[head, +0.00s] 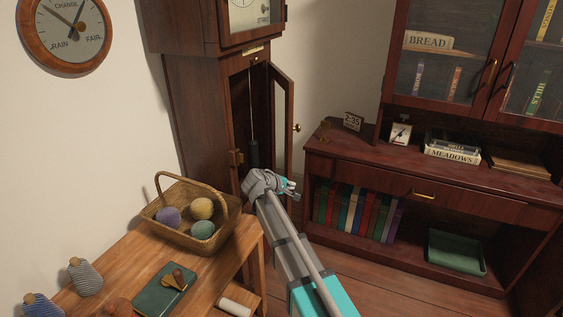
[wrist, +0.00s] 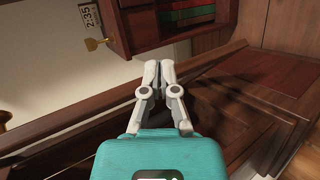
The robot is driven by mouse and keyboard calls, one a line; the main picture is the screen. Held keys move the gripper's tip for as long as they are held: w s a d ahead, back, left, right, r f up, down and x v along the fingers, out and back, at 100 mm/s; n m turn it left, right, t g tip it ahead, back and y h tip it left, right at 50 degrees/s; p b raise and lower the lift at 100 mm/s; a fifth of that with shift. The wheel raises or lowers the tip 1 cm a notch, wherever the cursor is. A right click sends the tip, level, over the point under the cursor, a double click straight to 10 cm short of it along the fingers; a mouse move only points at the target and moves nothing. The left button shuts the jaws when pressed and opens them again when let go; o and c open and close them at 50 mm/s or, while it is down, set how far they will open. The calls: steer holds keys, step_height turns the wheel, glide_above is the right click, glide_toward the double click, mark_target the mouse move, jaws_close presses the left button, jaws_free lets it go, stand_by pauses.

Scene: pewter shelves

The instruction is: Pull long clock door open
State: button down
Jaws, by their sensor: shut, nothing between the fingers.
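The tall dark wood clock (head: 190,110) stands against the corner of the room. Its long door (head: 290,115) stands swung out at an angle, with a small brass knob (head: 297,128) on it. The pendulum rod and a dark weight (head: 254,152) show inside the case. My gripper (head: 291,187) is in front of the lower clock, below the knob, apart from it as far as I can tell. In the wrist view my gripper (wrist: 158,64) has its fingertips together with nothing between them. Dark wood panels lie behind it there; the knob is not identifiable.
A wooden side table (head: 125,262) with a yarn basket (head: 183,236) stands at front left. A cabinet (head: 345,165) with books and a green tray (head: 456,252) is on the right. A 2:35 sign (head: 353,121) sits on it. Open floor (head: 375,285) lies before the cabinet.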

mark_target(286, 154)
steer(key=s+a+r+n+t+b, duration=0.1)
steer(key=s+a+r+n+t, duration=0.1)
steer(key=a+r+t, duration=0.5)
steer(key=shift+s+a+r+b, duration=0.4)
steer(key=shift+s+a, duration=0.1)
steer(key=shift+s, duration=0.1)
steer(key=shift+w+d, duration=0.1)
steer(key=x, duration=0.9)
steer(key=shift+w+d, duration=0.2)
steer(key=shift+w, duration=0.1)
steer(key=shift+d, duration=0.1)
